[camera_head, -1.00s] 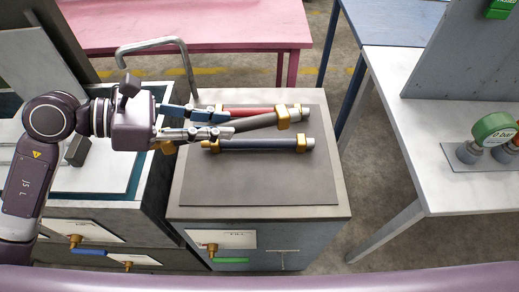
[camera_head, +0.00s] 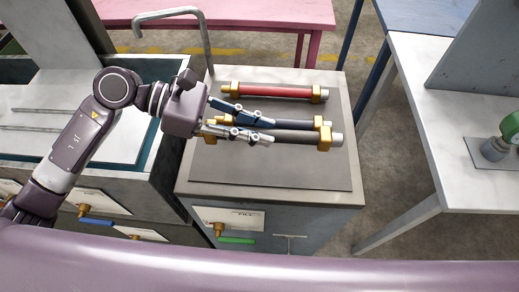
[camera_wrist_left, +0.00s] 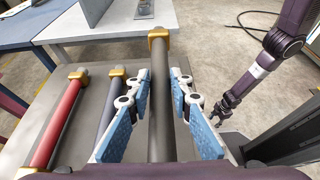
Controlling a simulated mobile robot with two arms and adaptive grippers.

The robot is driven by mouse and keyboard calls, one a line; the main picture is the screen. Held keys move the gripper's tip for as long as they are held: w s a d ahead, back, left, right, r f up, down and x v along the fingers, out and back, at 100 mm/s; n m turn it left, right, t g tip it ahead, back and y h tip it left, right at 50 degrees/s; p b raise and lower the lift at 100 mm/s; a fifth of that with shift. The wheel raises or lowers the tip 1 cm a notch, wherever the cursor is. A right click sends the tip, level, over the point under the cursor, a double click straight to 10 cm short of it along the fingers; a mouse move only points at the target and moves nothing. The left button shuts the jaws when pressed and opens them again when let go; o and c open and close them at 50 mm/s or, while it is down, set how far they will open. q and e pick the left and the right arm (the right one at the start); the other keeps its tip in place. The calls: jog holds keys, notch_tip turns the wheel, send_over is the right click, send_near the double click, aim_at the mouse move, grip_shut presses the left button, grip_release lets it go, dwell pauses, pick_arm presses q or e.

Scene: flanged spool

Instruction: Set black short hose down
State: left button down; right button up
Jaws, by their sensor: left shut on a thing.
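The black short hose (camera_head: 295,137) has gold collars and a grey tip. My left gripper (camera_head: 240,129) is shut on it near its middle-left. In the left wrist view the hose (camera_wrist_left: 161,100) runs between the blue finger pads of my left gripper (camera_wrist_left: 160,112). It lies roughly parallel to a dark blue-grey hose (camera_head: 287,123), on its front side. I cannot tell whether it touches the grey mat (camera_head: 270,172). My right gripper (camera_wrist_left: 223,107) shows small at the right of the left wrist view, away from the hoses; its jaw state is unclear.
A red hose (camera_head: 275,91) with gold collars lies at the back of the mat. The mat's front strip is bare. A bent metal pipe (camera_head: 170,13) rises behind left. A white table (camera_head: 420,120) with a green-capped gauge (camera_head: 510,127) stands right.

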aim_at(259, 164)
pick_arm(q)
notch_tip(259, 164, down, 9)
jog(key=shift+f+p, duration=0.2)
jog(key=shift+p, duration=0.2)
jog(key=shift+f, duration=0.1)
jog(key=shift+f, duration=0.1)
jog(key=shift+f, duration=0.1)
jog(key=c, duration=1.7)
grip_release()
jog(key=shift+c, duration=0.2)
